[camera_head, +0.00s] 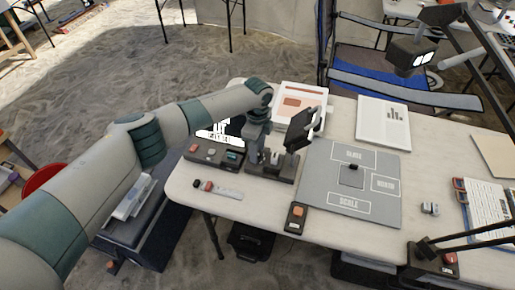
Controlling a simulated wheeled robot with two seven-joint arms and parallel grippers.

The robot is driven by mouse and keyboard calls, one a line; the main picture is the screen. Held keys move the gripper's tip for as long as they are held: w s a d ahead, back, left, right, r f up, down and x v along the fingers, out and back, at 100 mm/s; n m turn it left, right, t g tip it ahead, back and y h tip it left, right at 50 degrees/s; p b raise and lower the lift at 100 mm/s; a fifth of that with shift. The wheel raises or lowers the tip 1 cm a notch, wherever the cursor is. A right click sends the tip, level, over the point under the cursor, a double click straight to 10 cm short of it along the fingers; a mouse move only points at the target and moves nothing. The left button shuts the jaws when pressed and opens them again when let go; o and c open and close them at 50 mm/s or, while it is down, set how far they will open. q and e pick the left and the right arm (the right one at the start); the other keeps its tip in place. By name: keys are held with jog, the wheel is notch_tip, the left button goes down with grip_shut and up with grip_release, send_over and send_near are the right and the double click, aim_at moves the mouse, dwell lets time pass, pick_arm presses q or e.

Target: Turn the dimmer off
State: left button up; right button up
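Several controls lie on the table, and I cannot tell for sure which is the dimmer. A small dark box with an orange top (297,216) sits at the table's front edge, below the grey mat. A dark box with buttons (213,153) lies at the left end. The desk lamp head (411,52) at the upper right shows lit white spots. A dark base with a red knob (432,261) stands at the lower right. My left gripper (256,154) points down over the table, between the button box and a dark stand. Its fingers are too small and dark to read.
The dark stand with a tilted screen (299,130) is close to my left gripper. A grey mat with labelled zones (330,165) covers the middle.

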jog(key=shift+a, duration=0.1)
pick_arm(q)
grip_shut()
pick_arm(e)
jog(key=shift+a, duration=0.25)
